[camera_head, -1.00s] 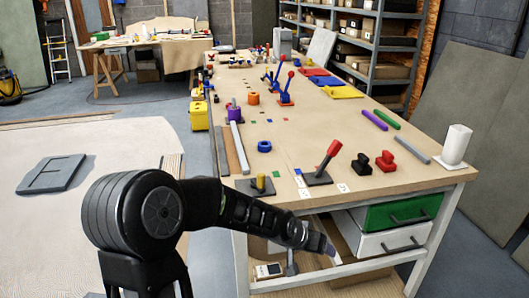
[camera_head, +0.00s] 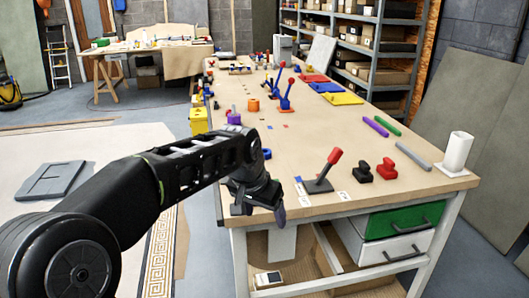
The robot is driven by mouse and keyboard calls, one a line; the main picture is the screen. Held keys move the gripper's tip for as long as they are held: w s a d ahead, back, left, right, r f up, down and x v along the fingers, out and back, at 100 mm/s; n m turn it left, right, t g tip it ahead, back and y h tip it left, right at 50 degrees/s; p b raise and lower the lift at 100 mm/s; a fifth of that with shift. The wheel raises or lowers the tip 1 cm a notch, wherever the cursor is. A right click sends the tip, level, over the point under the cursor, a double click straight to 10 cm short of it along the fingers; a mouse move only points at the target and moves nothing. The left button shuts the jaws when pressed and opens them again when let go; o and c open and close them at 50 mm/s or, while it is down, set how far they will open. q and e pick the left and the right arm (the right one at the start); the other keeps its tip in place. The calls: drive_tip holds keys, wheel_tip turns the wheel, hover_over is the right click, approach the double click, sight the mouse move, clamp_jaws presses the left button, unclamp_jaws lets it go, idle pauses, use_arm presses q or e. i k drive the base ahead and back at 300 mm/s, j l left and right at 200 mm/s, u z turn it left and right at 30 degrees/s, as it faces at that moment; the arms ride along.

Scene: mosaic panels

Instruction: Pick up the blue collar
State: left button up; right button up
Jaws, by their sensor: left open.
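The blue collar (camera_head: 267,154) is a small ring lying on the workbench (camera_head: 330,125) near its front left part. My left arm partly covers it in the head view. My left gripper (camera_head: 260,206) is open, with its fingers pointing down by the bench's front left corner. It is nearer to the camera than the collar and apart from it. No object shows between its fingers. The yellow peg on its dark base is hidden behind the arm and gripper. My right gripper is out of view.
A red-handled lever (camera_head: 324,172) stands right of my gripper. Black (camera_head: 361,168) and red (camera_head: 383,168) knobs sit further right. An orange ring (camera_head: 253,105) and a purple piece (camera_head: 234,118) lie beyond the collar. The bench middle is mostly clear.

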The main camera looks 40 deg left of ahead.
sight(267, 151)
drive_tip(key=i+j, duration=0.35)
drive_tip(key=j, duration=0.15)
drive_tip(key=i+j, duration=0.7)
drive_tip(key=j, duration=0.25)
